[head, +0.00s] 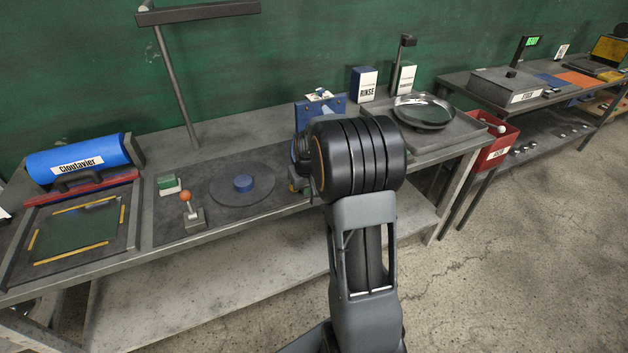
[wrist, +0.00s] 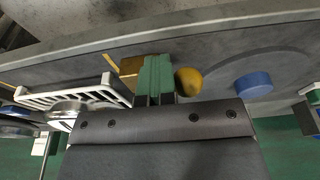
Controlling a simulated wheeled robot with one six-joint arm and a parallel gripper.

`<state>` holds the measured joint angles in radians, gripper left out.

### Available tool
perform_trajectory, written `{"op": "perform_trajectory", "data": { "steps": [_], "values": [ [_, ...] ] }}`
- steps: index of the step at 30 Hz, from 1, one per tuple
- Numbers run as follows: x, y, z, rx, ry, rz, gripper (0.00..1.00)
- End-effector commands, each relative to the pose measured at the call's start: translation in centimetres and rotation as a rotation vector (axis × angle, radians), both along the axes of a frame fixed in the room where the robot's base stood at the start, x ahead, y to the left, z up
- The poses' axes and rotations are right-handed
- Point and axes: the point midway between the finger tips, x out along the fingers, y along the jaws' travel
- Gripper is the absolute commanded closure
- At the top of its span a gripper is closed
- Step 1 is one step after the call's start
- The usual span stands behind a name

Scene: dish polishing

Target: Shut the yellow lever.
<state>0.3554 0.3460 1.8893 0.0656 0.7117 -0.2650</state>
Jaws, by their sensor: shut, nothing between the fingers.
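In the wrist view, which looks upside down, a rounded yellow knob (wrist: 188,82) sits close beside my gripper (wrist: 156,78), on its right. It appears to be the yellow lever's end; its base and shaft are hidden. I cannot tell whether the gripper touches it. My gripper's green fingers are closed together with nothing between them. In the head view my arm covers the fingers and most of the lever's area.
A round plate (head: 257,183) with a blue hub (head: 243,183) lies left of my arm; the hub also shows in the wrist view (wrist: 253,83). An orange-knobbed lever (head: 187,197) stands farther left. A white rack (wrist: 75,97) and a brass-coloured block (wrist: 130,68) are close to the fingers.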

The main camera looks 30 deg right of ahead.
Motion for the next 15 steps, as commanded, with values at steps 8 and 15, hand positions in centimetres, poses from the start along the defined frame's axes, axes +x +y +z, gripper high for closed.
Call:
{"op": "perform_trajectory", "data": {
  "steps": [8,15],
  "values": [
    [0.46,0.72,-0.01,0.001,0.001,0.001,1.00],
    [0.47,0.71,0.00,0.001,0.001,0.000,1.00]
  ]
}}
